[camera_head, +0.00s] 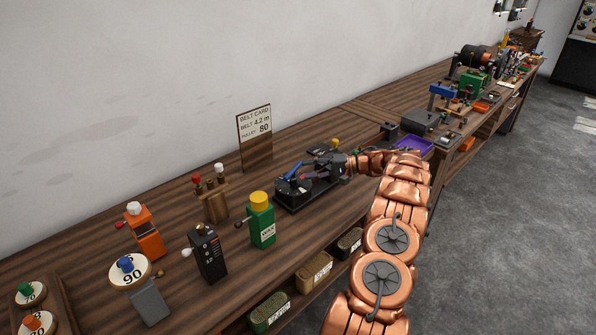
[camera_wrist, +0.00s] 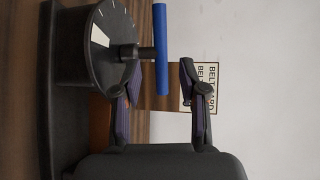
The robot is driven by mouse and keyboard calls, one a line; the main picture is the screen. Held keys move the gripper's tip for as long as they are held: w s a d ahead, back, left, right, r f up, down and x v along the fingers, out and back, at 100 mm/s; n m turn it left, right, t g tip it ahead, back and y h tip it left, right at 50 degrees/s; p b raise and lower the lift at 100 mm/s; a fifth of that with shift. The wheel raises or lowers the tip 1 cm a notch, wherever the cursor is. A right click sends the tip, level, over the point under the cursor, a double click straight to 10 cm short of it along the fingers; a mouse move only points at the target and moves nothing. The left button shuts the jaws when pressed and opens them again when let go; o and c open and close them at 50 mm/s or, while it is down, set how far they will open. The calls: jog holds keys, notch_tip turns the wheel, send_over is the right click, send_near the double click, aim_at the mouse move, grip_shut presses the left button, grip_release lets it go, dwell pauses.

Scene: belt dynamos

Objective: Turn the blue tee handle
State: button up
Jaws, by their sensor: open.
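The blue tee handle (camera_wrist: 162,45) is a blue bar on a short dark stem that comes out of a dark round drum (camera_wrist: 85,45) with a pale scale mark. In the wrist view my gripper (camera_wrist: 160,75) is open. One finger appears on each side of the bar, and the bar's lower end appears between them; contact cannot be made out.
A belt card (camera_head: 254,137) stands upright behind the device. A green box with a yellow cap (camera_head: 262,226), a black box (camera_head: 208,255) and an orange box (camera_head: 147,238) stand to the left. A purple tray (camera_head: 413,145) and other tools lie to the right along the wooden bench.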

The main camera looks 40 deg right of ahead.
jog(key=v, duration=0.6)
jog(key=shift+d, duration=0.1)
